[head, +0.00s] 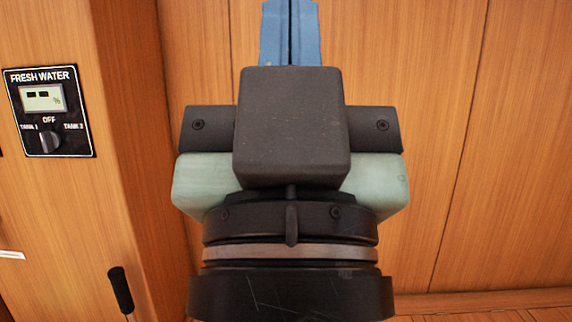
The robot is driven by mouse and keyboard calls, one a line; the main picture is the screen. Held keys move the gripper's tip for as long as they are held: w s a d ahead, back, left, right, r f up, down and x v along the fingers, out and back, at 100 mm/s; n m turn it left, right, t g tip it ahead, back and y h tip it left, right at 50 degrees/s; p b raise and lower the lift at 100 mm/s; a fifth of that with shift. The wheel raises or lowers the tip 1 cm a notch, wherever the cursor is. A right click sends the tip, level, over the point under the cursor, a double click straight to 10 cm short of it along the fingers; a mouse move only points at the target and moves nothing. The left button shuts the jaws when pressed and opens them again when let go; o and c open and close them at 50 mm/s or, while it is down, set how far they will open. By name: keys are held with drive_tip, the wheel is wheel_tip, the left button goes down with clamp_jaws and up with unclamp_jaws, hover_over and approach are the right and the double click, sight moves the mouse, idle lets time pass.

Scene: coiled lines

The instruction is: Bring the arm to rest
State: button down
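My gripper (290,12) is in the middle of the head view, pointing up the picture. Its two blue fingers lie side by side with only a thin dark line between them, so it looks shut. I see nothing held between the fingers. The dark gripper body and the round wrist below it fill the centre and hide what is behind them. The rest of my arm is out of view.
Wooden panelling (450,120) stands behind my gripper. At the left, a wooden face carries a black "FRESH WATER" panel (75,110) with a display and knob. A black handle (120,290) shows at lower left. Wooden floor (500,312) shows at lower right.

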wheel_tip(320, 180, up, 36)
drive_tip(key=p, duration=3.4)
drive_tip(key=shift+a, duration=0.2)
drive_tip(key=shift+w, duration=0.1)
